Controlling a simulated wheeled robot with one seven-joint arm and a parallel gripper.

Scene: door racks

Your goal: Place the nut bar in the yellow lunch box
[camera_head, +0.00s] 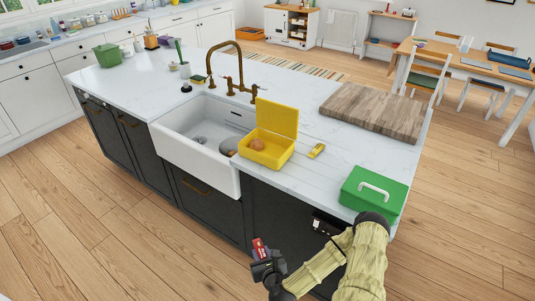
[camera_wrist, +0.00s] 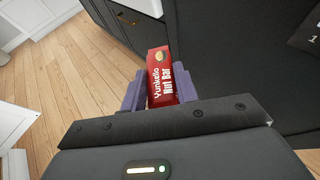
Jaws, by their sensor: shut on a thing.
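The nut bar is a red packet (camera_wrist: 162,75) with "Nut Bar" printed on it. It is held between the fingers of my gripper (camera_wrist: 160,92). In the head view the red bar (camera_head: 259,246) sticks up from my gripper (camera_head: 266,264), in front of the island's dark cabinets and below the counter top. The yellow lunch box (camera_head: 266,152) stands on the counter just right of the sink, with its lid up at the back. A round brown item (camera_head: 257,144) lies inside it. The gripper is apart from the box, lower and nearer.
A green box with a white handle (camera_head: 373,193) stands at the counter's right front, close to my arm. A small yellow item (camera_head: 317,151) lies right of the lunch box. A wooden board (camera_head: 375,112) lies behind. The white sink (camera_head: 200,132) is left of the box.

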